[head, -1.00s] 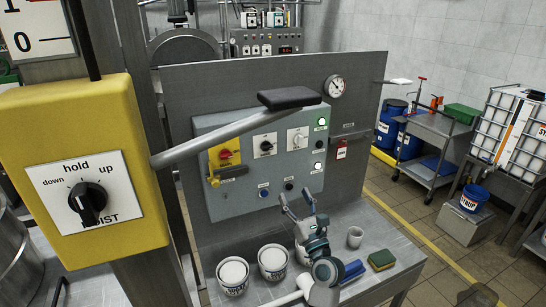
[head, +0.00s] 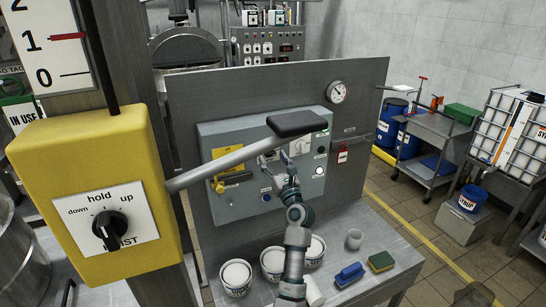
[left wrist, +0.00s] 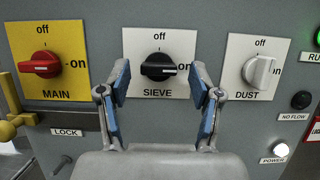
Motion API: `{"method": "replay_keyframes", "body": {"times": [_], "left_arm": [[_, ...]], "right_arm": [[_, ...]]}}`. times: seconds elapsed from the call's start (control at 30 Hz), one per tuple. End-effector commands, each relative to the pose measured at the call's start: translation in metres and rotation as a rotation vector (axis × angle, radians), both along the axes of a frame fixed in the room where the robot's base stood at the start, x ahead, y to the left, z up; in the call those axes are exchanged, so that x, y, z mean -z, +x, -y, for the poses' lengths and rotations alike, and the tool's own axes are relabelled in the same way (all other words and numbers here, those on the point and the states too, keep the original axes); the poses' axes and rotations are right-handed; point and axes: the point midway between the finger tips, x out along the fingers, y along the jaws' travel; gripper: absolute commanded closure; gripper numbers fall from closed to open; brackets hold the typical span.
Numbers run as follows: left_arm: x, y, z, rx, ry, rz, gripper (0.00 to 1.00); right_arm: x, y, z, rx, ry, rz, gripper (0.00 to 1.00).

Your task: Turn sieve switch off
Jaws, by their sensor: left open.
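The sieve switch (left wrist: 160,67) is a black knob on a white plate in the left wrist view. Its white mark points right, to "on". My left gripper (left wrist: 160,84) is open, with one blue-padded finger on each side of the knob's lower part; I cannot tell whether they touch it. In the head view, my left gripper (head: 281,164) is in front of the grey control box (head: 225,205). The yellow hoist's grey bar and black grip cover the sieve switch there. My right gripper is not in view.
The bar's black grip (head: 297,123) hangs close above my left gripper.

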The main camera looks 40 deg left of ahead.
Motion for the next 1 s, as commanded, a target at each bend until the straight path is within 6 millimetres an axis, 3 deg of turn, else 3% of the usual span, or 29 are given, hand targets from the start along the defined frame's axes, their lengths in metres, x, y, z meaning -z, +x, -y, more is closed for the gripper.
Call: {"method": "replay_keyframes", "body": {"times": [0.33, 0.6, 1.0], "left_arm": [[-0.002, 0.002, -0.004, 0.000, 0.000, 0.000, 0.35], [-0.002, 0.002, -0.004, 0.001, 0.000, 0.000, 0.95], [0.001, 0.003, -0.003, 0.001, -0.018, 0.035, 0.95]], "right_arm": [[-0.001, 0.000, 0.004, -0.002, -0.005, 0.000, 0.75], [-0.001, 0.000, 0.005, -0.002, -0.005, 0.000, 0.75], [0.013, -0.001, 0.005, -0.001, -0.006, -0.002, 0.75]]}}
